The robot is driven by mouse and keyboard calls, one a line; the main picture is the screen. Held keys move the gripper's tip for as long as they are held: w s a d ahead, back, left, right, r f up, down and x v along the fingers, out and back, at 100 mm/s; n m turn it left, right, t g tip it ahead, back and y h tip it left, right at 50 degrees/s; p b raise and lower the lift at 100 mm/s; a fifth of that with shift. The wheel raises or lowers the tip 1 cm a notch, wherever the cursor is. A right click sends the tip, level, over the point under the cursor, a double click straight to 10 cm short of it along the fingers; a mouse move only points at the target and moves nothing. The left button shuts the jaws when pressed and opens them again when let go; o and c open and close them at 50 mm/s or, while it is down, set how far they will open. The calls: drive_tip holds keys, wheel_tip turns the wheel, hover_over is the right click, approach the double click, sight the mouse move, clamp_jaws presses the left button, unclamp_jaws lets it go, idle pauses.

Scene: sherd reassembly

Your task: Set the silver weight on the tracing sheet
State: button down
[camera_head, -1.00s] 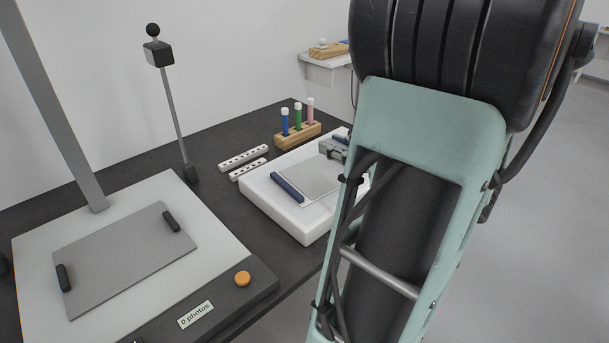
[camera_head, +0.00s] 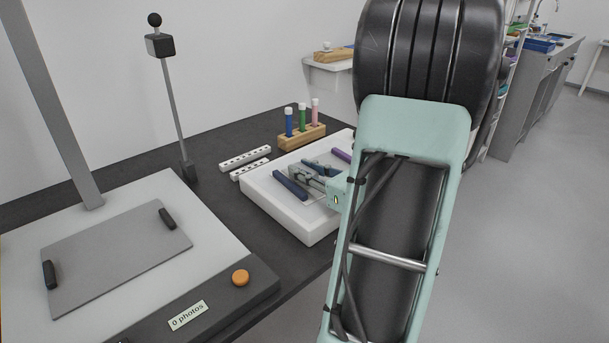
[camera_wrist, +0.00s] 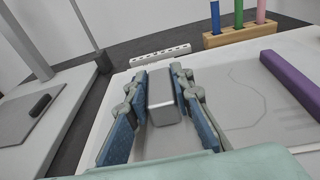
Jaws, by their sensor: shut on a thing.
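My gripper (camera_wrist: 160,88) is shut on the silver weight (camera_wrist: 165,104), a small upright block between its blue-padded fingers in the wrist view. The tracing sheet (camera_wrist: 238,112) lies flat under and to the right of it, with a faint outline drawn on it. In the head view my gripper (camera_head: 308,177) is over the white tray (camera_head: 314,229), close to the sheet. The weight is hard to make out there. I cannot tell whether it touches the sheet.
A purple bar (camera_wrist: 290,82) lies at the tray's right. Behind stand a wooden rack (camera_head: 302,138) with three coloured tubes and two white perforated strips (camera_head: 245,158). A photo stand with a grey plate (camera_head: 118,258) and an orange button (camera_head: 240,278) is at the left.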

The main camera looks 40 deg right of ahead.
drive_tip(key=shift+r, duration=0.1)
drive_tip(key=shift+f, duration=0.2)
drive_tip(key=c, duration=2)
unclamp_jaws()
drive_tip(key=shift+o, duration=0.2)
drive_tip(key=shift+r, duration=0.15)
drive_tip(key=shift+s+r, duration=0.1)
drive_tip(key=shift+s, duration=0.2)
drive_tip(key=s+p, duration=0.1)
drive_tip(key=s, duration=0.2)
drive_tip(key=s+r, duration=0.1)
drive_tip(key=s, duration=0.3)
drive_tip(key=s+p, duration=0.1)
drive_tip(key=s, duration=0.3)
drive_tip(key=shift+s+d+r+p, duration=0.2)
drive_tip(key=shift+d+r+p, duration=0.1)
drive_tip(key=shift+d, duration=0.1)
